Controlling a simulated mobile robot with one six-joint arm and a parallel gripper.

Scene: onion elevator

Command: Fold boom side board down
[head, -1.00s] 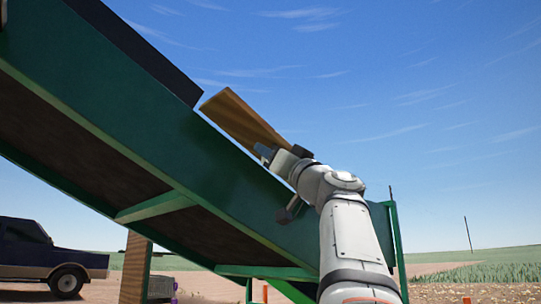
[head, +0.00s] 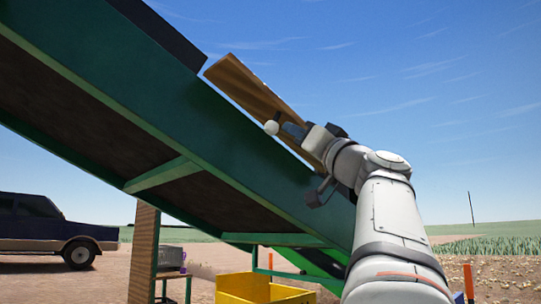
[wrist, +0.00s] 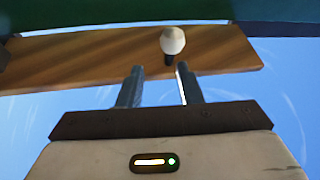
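The boom side board (head: 258,92) is a brown wooden plank along the upper edge of the green sloping boom (head: 130,95). It stands up from that edge, with sky in a thin gap under it. A white round knob (head: 271,127) on a dark stem sits on the board. My gripper (head: 288,130) is just right of the knob in the head view. In the wrist view, the board (wrist: 100,55) crosses the top and the knob (wrist: 173,41) is just beyond the fingertips. My gripper (wrist: 158,70) is open there, with nothing between its fingers.
A black side panel (head: 158,30) continues up the boom's edge at the upper left. A yellow bin (head: 245,288) stands below the boom, beside a small table with a grey box (head: 171,258). A dark pickup truck (head: 50,230) is at left. Open sky lies right of my arm.

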